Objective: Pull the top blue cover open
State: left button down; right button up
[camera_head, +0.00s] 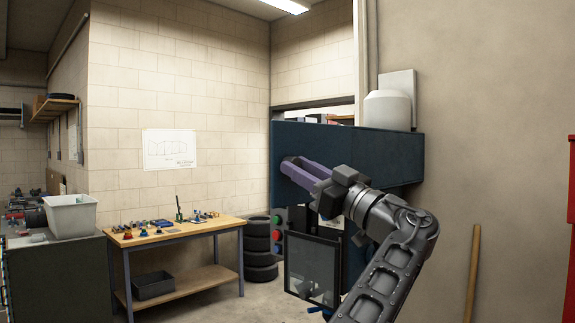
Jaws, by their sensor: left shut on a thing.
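The dark blue top cover (385,148) is a wide panel on the cabinet at the right of the wall corner. It appears swung out, with a gap above its upper edge showing items behind. My left gripper (308,172) is against its front face at the left part. Its purple fingers are shut at the cover, apparently on its handle, which the fingers and wrist hide. My right gripper is not in view.
A dark framed glass door (312,267) and red and green buttons (277,235) are below the cover. A white tank (387,110) stands behind it. Stacked tires (260,250) and a wooden workbench (180,232) are to the left. A wooden pole (473,275) leans at right.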

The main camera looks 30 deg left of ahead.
pick_arm(q)
jog(key=shift+d+r, duration=0.1)
jog(key=shift+d, duration=0.1)
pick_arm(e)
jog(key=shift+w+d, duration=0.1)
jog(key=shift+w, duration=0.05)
pick_arm(q)
jog(key=c, duration=1.1)
grip_release()
jog(key=shift+f, duration=0.2)
